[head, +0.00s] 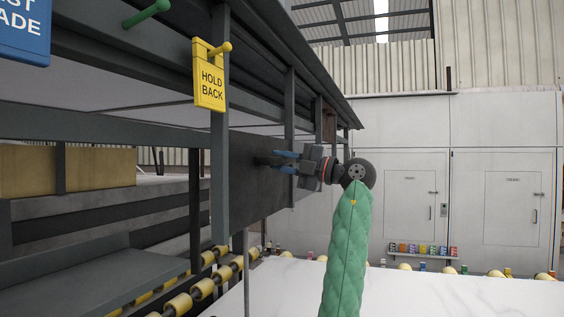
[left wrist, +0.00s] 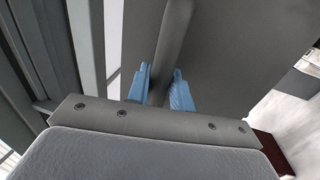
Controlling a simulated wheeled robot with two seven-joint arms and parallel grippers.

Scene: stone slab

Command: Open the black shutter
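The black shutter (head: 240,190) is a dark flat panel under the grey metal frame, left of centre in the head view. It also fills much of the left wrist view (left wrist: 235,55). A dark bar-like handle (head: 265,159) stands out from its face. My right gripper is in neither view.
A yellow "HOLD BACK" tag (head: 209,84) hangs on a frame post above left. A green peg (head: 147,14) and a blue sign (head: 24,28) are further left. Yellow rollers (head: 202,289) lie below the frame. A white slab (head: 430,292) spreads at lower right.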

